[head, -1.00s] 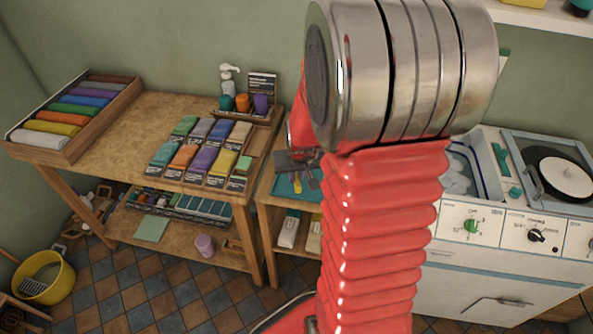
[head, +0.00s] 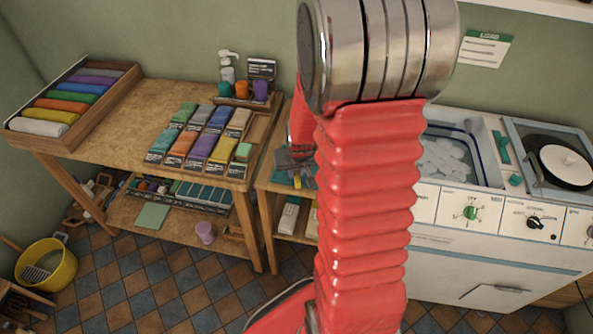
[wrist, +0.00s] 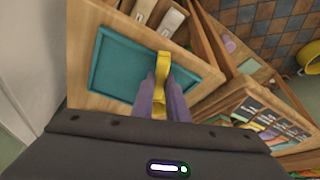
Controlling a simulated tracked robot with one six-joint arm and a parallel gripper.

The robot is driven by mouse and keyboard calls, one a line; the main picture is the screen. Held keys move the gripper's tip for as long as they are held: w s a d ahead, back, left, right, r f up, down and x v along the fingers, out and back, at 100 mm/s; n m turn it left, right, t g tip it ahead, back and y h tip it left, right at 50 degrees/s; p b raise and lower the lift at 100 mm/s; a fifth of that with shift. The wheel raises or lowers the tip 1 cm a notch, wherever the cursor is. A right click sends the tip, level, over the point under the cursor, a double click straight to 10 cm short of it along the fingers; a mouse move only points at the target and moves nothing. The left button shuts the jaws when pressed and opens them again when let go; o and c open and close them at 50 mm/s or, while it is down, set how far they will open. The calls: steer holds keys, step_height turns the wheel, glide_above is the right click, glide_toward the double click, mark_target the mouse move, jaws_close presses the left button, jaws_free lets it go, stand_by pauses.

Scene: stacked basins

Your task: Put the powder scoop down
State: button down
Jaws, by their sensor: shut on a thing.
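The yellow powder scoop (wrist: 162,68) is between the two purple-grey fingers of my gripper (wrist: 163,92) in the wrist view. My gripper is shut on it. Behind the scoop in that view is a teal tray (wrist: 105,75) on a wooden stand top; I cannot tell whether the scoop touches it. In the head view my gripper (head: 296,170) shows small at the left of my red arm, with a bit of the yellow scoop (head: 297,182) at its tip. My arm hides most of the stand there.
Left of the stand is a wooden table (head: 110,130) with coloured packets (head: 203,148) and a pump bottle (head: 228,72). A white unit with a basin (head: 446,160) and a turntable-like disc (head: 563,167) stands right. Pale boxes (head: 288,216) lie on the stand's lower shelf.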

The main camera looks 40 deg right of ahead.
steer(key=shift+f, duration=0.5)
steer(key=c, duration=1.7)
jaws_free()
steer(key=shift+o, duration=0.2)
steer(key=shift+f, duration=0.1)
steer(key=shift+a, duration=0.1)
steer(key=v, duration=1.3)
steer(key=shift+r, duration=0.45)
steer(key=shift+s, duration=0.1)
